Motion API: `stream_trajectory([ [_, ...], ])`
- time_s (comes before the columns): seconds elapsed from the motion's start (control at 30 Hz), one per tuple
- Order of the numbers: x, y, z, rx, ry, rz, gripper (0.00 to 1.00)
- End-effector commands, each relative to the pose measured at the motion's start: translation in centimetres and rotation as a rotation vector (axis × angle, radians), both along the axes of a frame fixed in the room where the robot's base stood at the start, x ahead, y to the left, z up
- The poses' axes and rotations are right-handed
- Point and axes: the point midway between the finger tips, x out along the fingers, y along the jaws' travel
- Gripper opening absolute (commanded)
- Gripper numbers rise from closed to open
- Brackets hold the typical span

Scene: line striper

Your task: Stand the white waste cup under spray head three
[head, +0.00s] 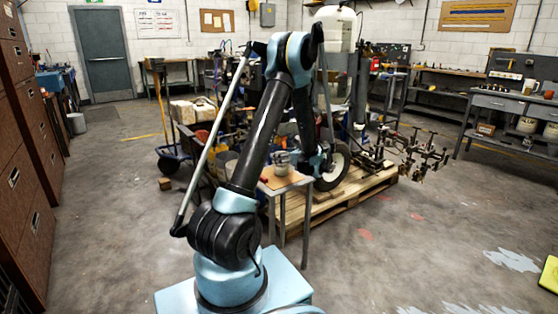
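My arm rises from the light blue base, bends at the top and comes down on its far side. Its wrist end, with my gripper (302,164), is beside a small side table (297,184). The fingers are too small and dark to read. A small pale grey, cup-like item (281,163) is on or just above this table, close to my gripper. I cannot tell whether it is the white waste cup or whether it is held. A boom with several brass-coloured fittings (420,150), possibly the spray heads, extends right of the machine. Head three cannot be singled out.
The striper machine with a wheel (338,167) stands on a wooden pallet (356,198). A cart and a blue hand truck (171,160) crowd its left. Brown cabinets (22,170) line the left, a workbench (510,105) the right. Floor at front right is open.

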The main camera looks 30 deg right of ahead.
Motion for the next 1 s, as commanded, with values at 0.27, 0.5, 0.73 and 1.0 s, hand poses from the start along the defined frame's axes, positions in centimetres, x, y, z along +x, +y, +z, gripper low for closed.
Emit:
stream_trajectory([
  [0.27, -0.05, -0.01, -0.73, 0.000, 0.000, 0.000, 0.42],
  [0.5, -0.06, -0.03, -0.92, 0.000, 0.000, 0.000, 0.80],
  [0.73, -0.07, -0.02, -0.92, 0.000, 0.000, 0.000, 0.86],
  [1.0, -0.17, -0.05, -0.64, 0.000, 0.000, -0.001, 0.86],
])
